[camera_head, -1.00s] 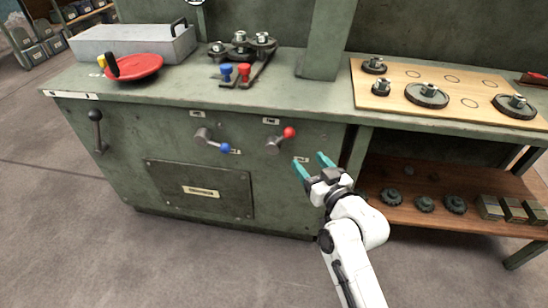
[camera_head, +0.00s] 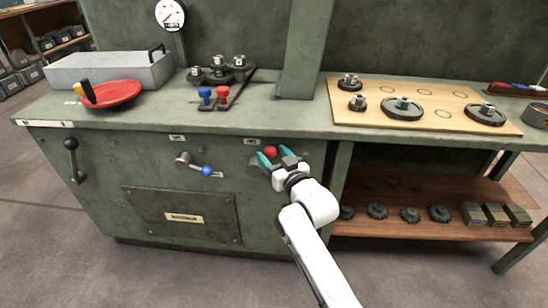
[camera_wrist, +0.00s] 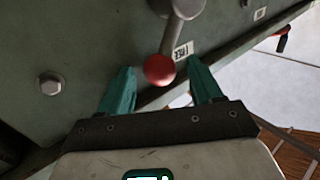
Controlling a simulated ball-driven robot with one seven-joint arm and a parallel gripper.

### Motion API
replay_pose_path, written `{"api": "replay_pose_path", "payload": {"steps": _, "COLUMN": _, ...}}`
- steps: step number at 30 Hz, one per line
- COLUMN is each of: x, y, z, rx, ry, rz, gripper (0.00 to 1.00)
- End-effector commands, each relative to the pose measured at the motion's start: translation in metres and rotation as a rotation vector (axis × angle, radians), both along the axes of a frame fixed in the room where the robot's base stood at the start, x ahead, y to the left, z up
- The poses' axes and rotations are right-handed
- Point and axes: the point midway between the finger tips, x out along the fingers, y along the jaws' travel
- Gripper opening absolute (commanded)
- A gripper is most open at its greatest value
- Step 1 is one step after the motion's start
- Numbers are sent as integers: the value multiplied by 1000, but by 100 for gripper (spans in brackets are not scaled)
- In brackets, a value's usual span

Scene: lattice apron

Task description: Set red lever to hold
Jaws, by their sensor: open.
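The red lever (camera_head: 270,152) is on the green cabinet front, below the bench top. Its red knob also shows in the wrist view (camera_wrist: 159,70), at the end of a grey arm. A small white label, which seems to read FREE, is beside the knob in the wrist view (camera_wrist: 183,51). My gripper (camera_head: 277,156) is open, with teal fingers at either side of the red knob in the head view. In the wrist view my gripper (camera_wrist: 158,90) has the knob between and slightly beyond its fingertips. I see no contact.
A blue-knobbed lever (camera_head: 207,170) is left of the red one. A black-knobbed lever (camera_head: 71,146) is at the far left. The bench top (camera_head: 290,118) overhangs above. A gear board (camera_head: 425,118) lies at the right, over a wooden shelf (camera_head: 390,228).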

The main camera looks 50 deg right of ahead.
Motion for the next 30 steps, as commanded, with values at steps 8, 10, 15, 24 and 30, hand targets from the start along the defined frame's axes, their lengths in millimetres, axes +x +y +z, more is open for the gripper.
{"api": "replay_pose_path", "payload": {"steps": 8, "x": 1, "y": 0, "z": 0, "rx": -1, "ry": 0, "rz": 0, "gripper": 64}}
{"api": "replay_pose_path", "payload": {"steps": 10, "x": 1, "y": 0, "z": 0, "rx": -1, "ry": 0, "rz": 0, "gripper": 57}}
{"api": "replay_pose_path", "payload": {"steps": 15, "x": 1, "y": 0, "z": 0, "rx": -1, "ry": 0, "rz": 0, "gripper": 41}}
{"api": "replay_pose_path", "payload": {"steps": 24, "x": 1, "y": 0, "z": 0, "rx": -1, "ry": 0, "rz": 0, "gripper": 12}}
{"api": "replay_pose_path", "payload": {"steps": 30, "x": 1, "y": 0, "z": 0, "rx": -1, "ry": 0, "rz": -1, "gripper": 0}}
